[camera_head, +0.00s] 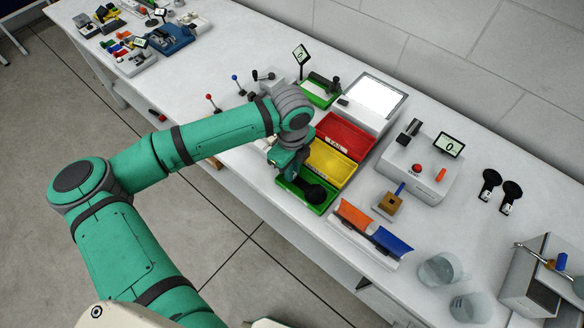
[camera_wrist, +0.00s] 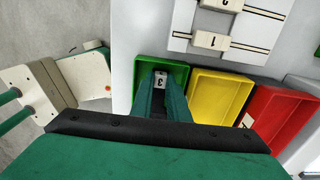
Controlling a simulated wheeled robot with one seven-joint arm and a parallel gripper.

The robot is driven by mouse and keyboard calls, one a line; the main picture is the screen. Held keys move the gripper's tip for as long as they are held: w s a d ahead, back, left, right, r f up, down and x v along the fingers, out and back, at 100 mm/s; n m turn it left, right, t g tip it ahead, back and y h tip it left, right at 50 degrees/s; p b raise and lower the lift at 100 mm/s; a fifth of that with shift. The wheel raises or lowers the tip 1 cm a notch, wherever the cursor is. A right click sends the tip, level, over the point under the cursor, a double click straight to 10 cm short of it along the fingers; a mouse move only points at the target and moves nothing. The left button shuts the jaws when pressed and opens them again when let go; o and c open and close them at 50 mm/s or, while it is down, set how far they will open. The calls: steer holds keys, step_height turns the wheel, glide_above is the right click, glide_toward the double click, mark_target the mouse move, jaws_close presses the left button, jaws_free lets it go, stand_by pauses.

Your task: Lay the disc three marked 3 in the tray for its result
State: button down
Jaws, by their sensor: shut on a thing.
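My gripper (camera_head: 294,172) is low over the green tray (camera_head: 284,183), at the front end of a row of three trays. It is shut on the disc three, a black paddle-like disc (camera_head: 315,193) that shows over the green tray. In the wrist view the fingers (camera_wrist: 161,98) reach into the green tray (camera_wrist: 181,72), with a pale label marked 3 (camera_wrist: 160,80) between them. The yellow tray (camera_head: 331,164) and the red tray (camera_head: 345,134) lie beside it and look empty. I cannot tell whether the disc touches the tray floor.
Two black discs (camera_head: 490,182) lie on the bench at the right. A grey device with a display (camera_head: 420,165) and a lit white panel (camera_head: 375,98) stand behind the trays. An orange and blue holder (camera_head: 370,230) and clear beakers (camera_head: 440,268) stand to the right.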

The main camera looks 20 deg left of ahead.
steer(key=shift+f, duration=0.25)
steer(key=c, duration=1.7)
jaws_free()
step_height(320, 180, up, 13)
steer(key=shift+r, duration=0.15)
